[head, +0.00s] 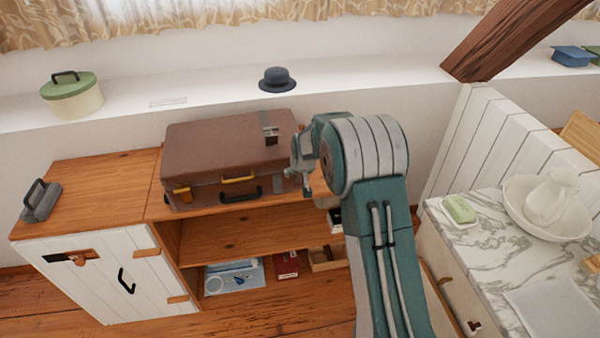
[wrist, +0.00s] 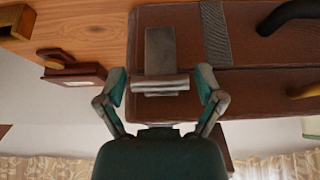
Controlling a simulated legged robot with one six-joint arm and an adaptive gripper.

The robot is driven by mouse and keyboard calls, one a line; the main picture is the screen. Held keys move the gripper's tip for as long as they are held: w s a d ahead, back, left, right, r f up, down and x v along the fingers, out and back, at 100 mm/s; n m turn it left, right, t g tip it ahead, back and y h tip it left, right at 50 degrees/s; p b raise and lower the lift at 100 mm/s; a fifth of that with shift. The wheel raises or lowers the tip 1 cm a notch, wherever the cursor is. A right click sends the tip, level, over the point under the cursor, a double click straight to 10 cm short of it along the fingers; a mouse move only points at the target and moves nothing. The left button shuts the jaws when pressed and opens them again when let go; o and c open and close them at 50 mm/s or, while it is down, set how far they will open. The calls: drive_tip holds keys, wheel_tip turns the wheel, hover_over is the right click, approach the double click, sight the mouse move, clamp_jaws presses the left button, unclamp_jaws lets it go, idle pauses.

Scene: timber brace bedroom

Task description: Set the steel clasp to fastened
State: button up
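The brown suitcase (head: 225,145) lies shut on the wooden shelf unit; it also shows in the wrist view (wrist: 265,50). The steel clasp (wrist: 160,50) is on its front, a grey plate with a thicker bar at its lower end in the wrist view. In the head view my gripper hides most of the clasp. My gripper (wrist: 162,88) is open in front of the clasp, one finger on each side of the bar, with small gaps. My gripper (head: 297,180) is at the right end of the suitcase front in the head view. Whether the clasp is fastened I cannot tell.
A brass latch (head: 182,194), a yellow handle (head: 238,180) and a black handle (head: 240,195) are on the suitcase front. A dark red-brown item (wrist: 75,70) stands on the shelf beside the suitcase. A marble-topped washstand (head: 465,240) is at right.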

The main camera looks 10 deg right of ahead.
drive_tip(key=shift+o, duration=0.6)
drive_tip(key=shift+s+a+f, duration=0.15)
drive_tip(key=shift+a+f, duration=0.05)
drive_tip(key=shift+a, duration=0.15)
drive_tip(key=v, duration=1.1)
drive_tip(key=shift+r, duration=0.4)
drive_tip(key=shift+s+d, duration=0.1)
drive_tip(key=shift+s, duration=0.05)
drive_tip(key=s+r, duration=1.2)
drive_tip(key=s, duration=2.5)
drive_tip(key=shift+d+r, duration=0.25)
drive_tip(key=shift+r, duration=0.1)
